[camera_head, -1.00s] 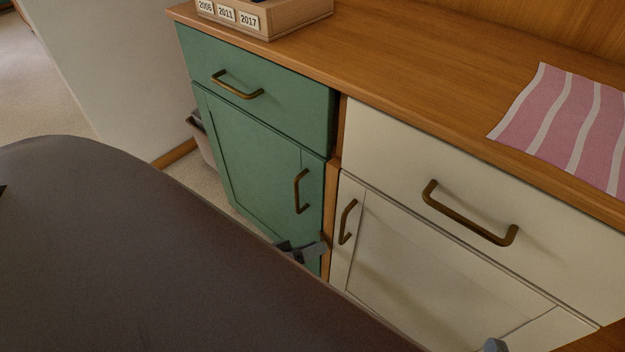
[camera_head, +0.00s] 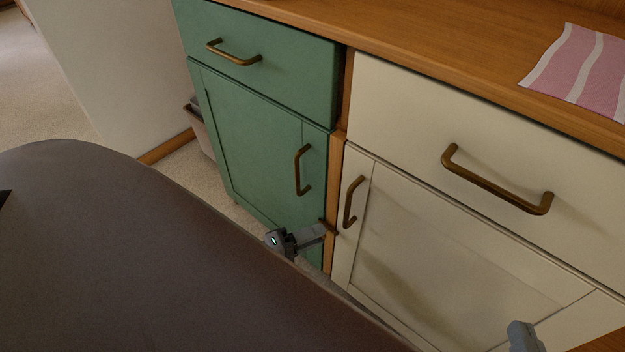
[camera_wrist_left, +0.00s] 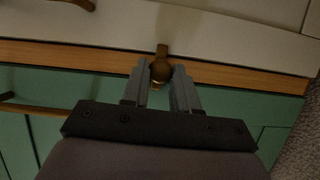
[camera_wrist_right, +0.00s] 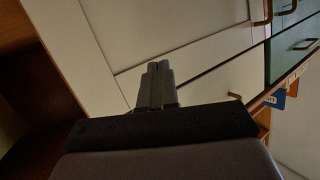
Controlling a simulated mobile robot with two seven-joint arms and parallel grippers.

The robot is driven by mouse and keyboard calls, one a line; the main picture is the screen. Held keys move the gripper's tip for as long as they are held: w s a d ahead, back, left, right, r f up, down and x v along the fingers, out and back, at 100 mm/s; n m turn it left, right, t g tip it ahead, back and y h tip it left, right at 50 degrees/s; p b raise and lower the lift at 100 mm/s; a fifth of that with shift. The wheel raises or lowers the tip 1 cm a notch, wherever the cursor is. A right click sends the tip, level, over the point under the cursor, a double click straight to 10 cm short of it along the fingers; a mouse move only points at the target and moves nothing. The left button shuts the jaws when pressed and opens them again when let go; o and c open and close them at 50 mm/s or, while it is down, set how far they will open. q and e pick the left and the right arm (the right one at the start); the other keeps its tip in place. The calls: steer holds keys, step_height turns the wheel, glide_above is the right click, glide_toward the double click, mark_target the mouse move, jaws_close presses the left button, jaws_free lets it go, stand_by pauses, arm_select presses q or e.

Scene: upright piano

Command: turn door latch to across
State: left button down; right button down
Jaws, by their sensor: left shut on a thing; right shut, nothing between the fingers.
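The door latch (camera_wrist_left: 161,66) is a small brown metal piece on the wooden strip (camera_wrist_left: 215,74) between the green door (camera_head: 262,150) and the cream door (camera_head: 415,255). In the left wrist view it lies crosswise to the strip, its upper end over the cream door. In the head view the latch (camera_head: 328,227) is small and partly hidden. My left gripper (camera_wrist_left: 161,72) is shut on it, one finger on each side; it also shows in the head view (camera_head: 318,231). My right gripper (camera_wrist_right: 158,70) is shut and empty in front of the cream cabinet front.
Bar handles stand out from the green drawer (camera_head: 233,53), green door (camera_head: 302,170), cream drawer (camera_head: 495,185) and cream door (camera_head: 352,202). A striped pink cloth (camera_head: 580,65) lies on the wooden top (camera_head: 430,58). A bin (camera_head: 200,128) stands left of the cabinet.

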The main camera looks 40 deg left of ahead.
arm_select(q)
steer(key=shift+w+n, duration=0.1)
steer(key=shift+n, duration=0.2)
stand_by(0.4)
steer(key=c, duration=0.9)
jaws_free()
steer(key=p+v, duration=0.1)
steer(key=v, duration=0.6)
steer(key=shift+f, duration=0.1)
